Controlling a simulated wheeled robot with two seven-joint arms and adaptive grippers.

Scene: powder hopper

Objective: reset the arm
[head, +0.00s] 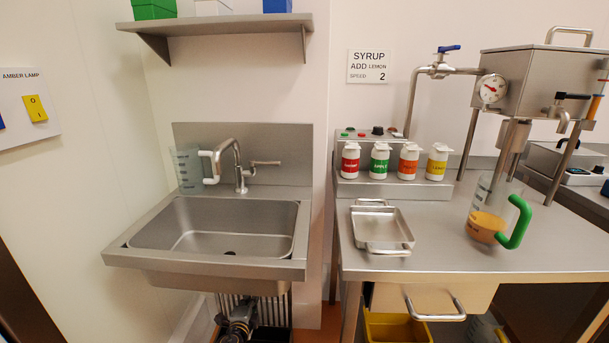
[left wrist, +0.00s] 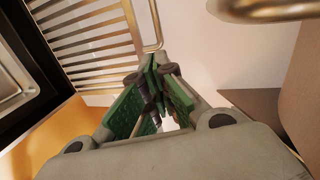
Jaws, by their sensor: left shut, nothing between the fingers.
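My left gripper (head: 237,328) shows low in the head view, below the sink and in front of a slatted metal rack. In the left wrist view my left gripper (left wrist: 158,68) has its green-padded fingers together, with nothing between them. My right gripper is in neither view. The task names no object of its own.
The steel sink (head: 125,250) is above my left gripper. A slatted rack (left wrist: 95,40) and a metal bar (left wrist: 265,12) are close to it. To the right, the steel counter (head: 450,250) holds a tray (head: 382,207), several bottles and a green-handled jug (head: 487,210).

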